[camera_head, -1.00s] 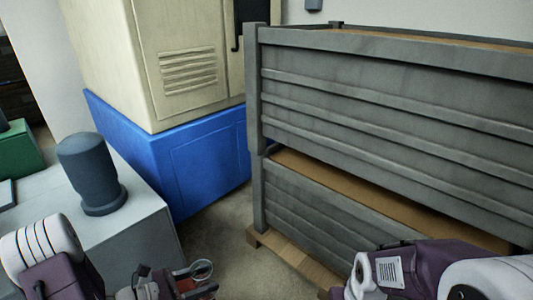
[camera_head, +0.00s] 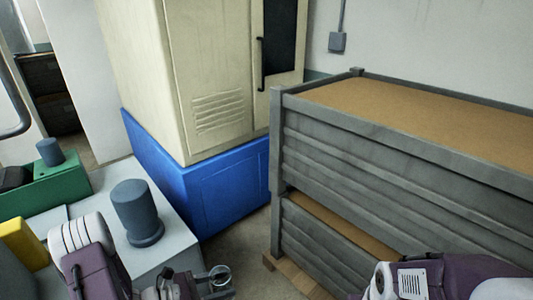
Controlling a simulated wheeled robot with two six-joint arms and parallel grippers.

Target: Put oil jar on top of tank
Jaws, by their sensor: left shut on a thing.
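My left gripper (camera_head: 208,284) is at the bottom of the view, left of centre. It is shut on a small clear round jar (camera_head: 220,272), apparently the oil jar; the gripper and the frame edge hide part of it. A pale grey box-shaped tank (camera_head: 176,252) stands to the left, with a blue-grey cylinder (camera_head: 136,208) upright on its top. The jar shows to the right of this top, in front of the floor gap; its height over it is hard to tell. My right arm enters at bottom right, but its gripper is out of view.
A green box (camera_head: 60,188) with a small cylinder and a yellow block (camera_head: 24,244) are at the left. A cream cabinet (camera_head: 150,80) on a blue base (camera_head: 225,190) stands behind. Stacked grey crates (camera_head: 400,170) fill the right. Bare floor (camera_head: 238,244) shows between.

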